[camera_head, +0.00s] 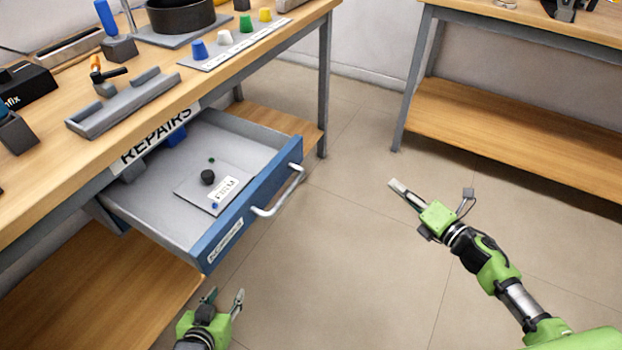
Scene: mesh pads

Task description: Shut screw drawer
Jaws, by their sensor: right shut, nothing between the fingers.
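The drawer (250,224) is pulled out from under the workbench. It has a blue front, a grey tray and a light bar handle (279,192). Inside lie a flat grey plate with a white label (223,193), a black round piece (208,177) and a blue object (176,135) at the back, partly under the bench. My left gripper (224,297) is below the drawer's near front corner, apart from it, with its fingers spread and empty. My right gripper (396,186) is over open floor to the right of the handle, shut and empty, not touching the drawer.
The wooden bench (40,200) holds a black pan (180,15), a strip with coloured pegs (235,42) and a grey tray (122,105). A lower shelf (110,295) lies under the drawer. A second bench (515,140) stands back right. The floor (345,250) is clear.

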